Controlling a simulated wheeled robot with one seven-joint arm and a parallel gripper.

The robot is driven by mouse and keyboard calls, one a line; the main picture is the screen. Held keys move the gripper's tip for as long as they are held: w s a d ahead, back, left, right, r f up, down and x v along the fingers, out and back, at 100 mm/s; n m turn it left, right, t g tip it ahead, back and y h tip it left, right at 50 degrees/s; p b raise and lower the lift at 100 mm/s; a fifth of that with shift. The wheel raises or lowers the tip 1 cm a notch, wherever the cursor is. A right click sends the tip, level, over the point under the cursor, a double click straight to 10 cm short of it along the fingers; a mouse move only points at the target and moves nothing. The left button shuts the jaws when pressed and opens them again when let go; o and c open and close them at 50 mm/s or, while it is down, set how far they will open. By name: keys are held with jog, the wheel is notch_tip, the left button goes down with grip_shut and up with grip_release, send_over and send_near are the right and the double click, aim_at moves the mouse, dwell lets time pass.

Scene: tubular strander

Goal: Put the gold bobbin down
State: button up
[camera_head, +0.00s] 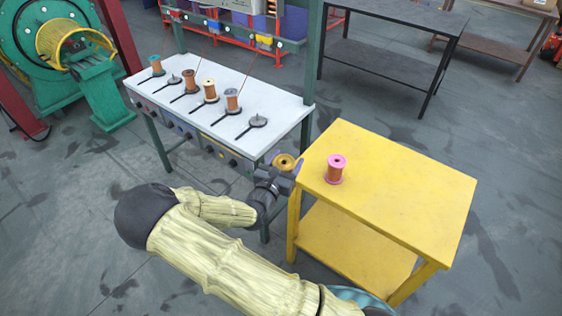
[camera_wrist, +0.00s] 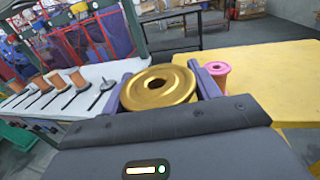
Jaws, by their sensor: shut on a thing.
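The gold bobbin (camera_wrist: 158,88) is held upright between the two fingers of my gripper (camera_wrist: 165,85), with its round top flange and centre hole facing up in the wrist view. In the head view the gold bobbin (camera_head: 285,161) shows at the end of my arm, at the gap between the white table and the yellow table's left corner. My gripper (camera_head: 280,172) is shut on it. The lower part of the bobbin is hidden by the gripper. The yellow table (camera_head: 400,195) is just right of the gripper. I cannot tell the bobbin's exact height above it.
A pink bobbin (camera_head: 335,168) stands on the yellow table near its left edge; the rest of that top is clear. The white table (camera_head: 270,103) carries several bobbins on dark holders, and some holders are empty. A green post (camera_head: 315,50) rises behind it.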

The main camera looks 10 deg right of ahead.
jog(key=s+d+f+n+t+y, duration=0.1)
jog(key=s+d+f+n+y, duration=0.1)
jog(key=f+y, duration=0.3)
jog(key=s+d+f+n+t+y, duration=0.2)
jog(key=d+f+n+y, duration=0.1)
jog(key=f, duration=0.5)
jog(key=shift+s+n+y, duration=0.2)
jog(key=shift+n+y, duration=0.6)
jog(key=shift+y, duration=0.1)
